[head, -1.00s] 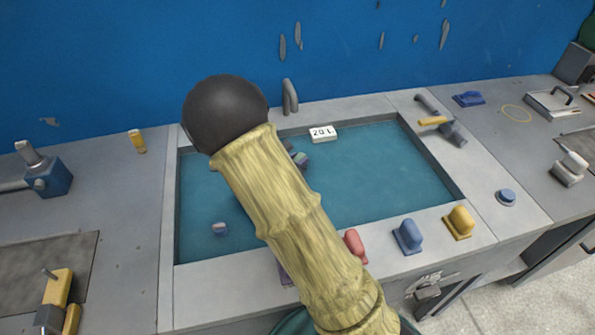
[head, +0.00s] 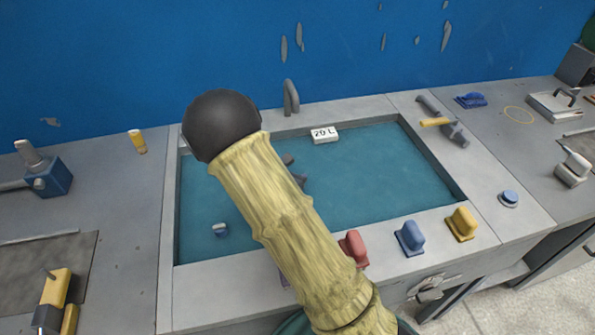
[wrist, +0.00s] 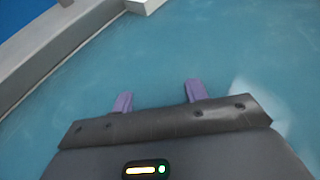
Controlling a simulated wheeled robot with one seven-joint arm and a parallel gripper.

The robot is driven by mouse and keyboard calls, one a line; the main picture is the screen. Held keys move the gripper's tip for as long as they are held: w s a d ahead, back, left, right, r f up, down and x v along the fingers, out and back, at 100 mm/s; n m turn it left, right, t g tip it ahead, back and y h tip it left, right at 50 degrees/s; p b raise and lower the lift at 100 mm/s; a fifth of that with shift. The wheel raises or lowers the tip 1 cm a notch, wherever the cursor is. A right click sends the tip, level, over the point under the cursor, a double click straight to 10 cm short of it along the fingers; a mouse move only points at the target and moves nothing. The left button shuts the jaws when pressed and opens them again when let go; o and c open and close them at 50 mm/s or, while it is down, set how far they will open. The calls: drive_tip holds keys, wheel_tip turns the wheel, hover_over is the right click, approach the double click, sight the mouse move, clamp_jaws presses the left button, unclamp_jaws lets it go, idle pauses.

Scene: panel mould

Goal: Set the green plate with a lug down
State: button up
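I cannot make out a green plate with a lug in either view. In the wrist view, the two purple fingers of my gripper (wrist: 158,95) stand apart, with only teal surface between them. It is open, with nothing visible in its grip. In the head view, my arm covers much of the basin's middle, and only a small dark part of my gripper (head: 300,180) shows beside it, over the teal basin (head: 380,170). What lies behind my arm is hidden.
A small blue-grey piece (head: 220,230) sits in the basin's front left. A white "20 L" block (head: 324,134) is at its back edge. Red (head: 354,247), blue (head: 410,238) and yellow (head: 462,224) lugged pieces line the front rim. A hammer (head: 445,128) lies on the right rim.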

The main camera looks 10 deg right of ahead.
drive_tip(key=shift+r, duration=0.1)
drive_tip(key=shift+r, duration=0.15)
drive_tip(key=p+v, duration=0.1)
drive_tip(key=v, duration=1.1)
idle(0.5)
